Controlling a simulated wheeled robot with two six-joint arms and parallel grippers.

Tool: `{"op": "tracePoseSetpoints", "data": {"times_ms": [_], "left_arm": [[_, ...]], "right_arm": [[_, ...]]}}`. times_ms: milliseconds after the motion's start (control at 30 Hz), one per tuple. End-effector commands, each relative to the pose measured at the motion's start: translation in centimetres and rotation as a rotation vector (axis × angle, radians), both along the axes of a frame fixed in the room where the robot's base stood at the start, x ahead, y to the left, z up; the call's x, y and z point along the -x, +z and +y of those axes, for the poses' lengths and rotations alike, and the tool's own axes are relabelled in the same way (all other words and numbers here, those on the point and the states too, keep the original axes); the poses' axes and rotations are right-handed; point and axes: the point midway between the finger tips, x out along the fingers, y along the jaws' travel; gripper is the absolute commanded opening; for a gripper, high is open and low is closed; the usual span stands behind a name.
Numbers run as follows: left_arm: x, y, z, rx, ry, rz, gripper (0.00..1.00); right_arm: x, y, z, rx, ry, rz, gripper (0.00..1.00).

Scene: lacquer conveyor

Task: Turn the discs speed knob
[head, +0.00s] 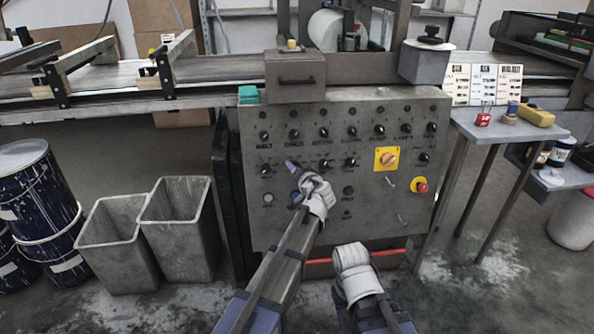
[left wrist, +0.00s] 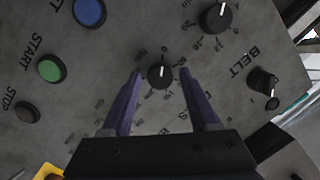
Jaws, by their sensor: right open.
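The control panel (head: 410,160) carries rows of dark knobs. A top-row knob (head: 294,133) has a label that seems to read DISCS. My left gripper (head: 292,165) is at the second row, just below it, and covers part of the panel. In the left wrist view its purple fingers (left wrist: 160,78) are open on both sides of a small dark knob (left wrist: 160,76) with a white pointer, with gaps left and right. That knob's label is partly hidden. My right gripper (head: 352,258) hangs low in front of the panel, apart from it; its fingertips are hard to make out.
A red emergency button (head: 421,186) and a yellow-plated switch (head: 387,159) sit right on the panel. The left wrist view shows a blue button (left wrist: 89,11), a green START button (left wrist: 51,68) and a BELT knob (left wrist: 263,80). Grey bins (head: 180,225) stand left, a side table (head: 500,130) right.

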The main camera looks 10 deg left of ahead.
Motion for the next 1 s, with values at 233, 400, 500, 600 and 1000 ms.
{"op": "tracePoseSetpoints", "data": {"times_ms": [233,400,500,600,1000], "left_arm": [[0.0,0.0,-0.1,-0.002,-0.001,0.000,0.70],[0.3,0.2,-0.2,-0.002,-0.003,0.000,0.70],[1.0,0.4,-0.5,-0.002,-0.003,0.000,0.70],[2.1,0.8,-0.9,-0.002,-0.003,-0.001,0.70],[6.8,2.2,-3.2,-0.001,-0.002,-0.001,0.70]], "right_arm": [[0.0,0.0,0.0,0.000,0.000,0.000,0.50],[0.0,0.1,0.0,0.000,0.000,0.000,0.50],[0.0,0.4,0.0,0.000,-0.001,0.000,0.50],[0.0,0.8,0.0,0.001,-0.001,0.000,0.50],[0.0,2.2,-0.1,0.004,-0.004,0.000,0.50]]}}
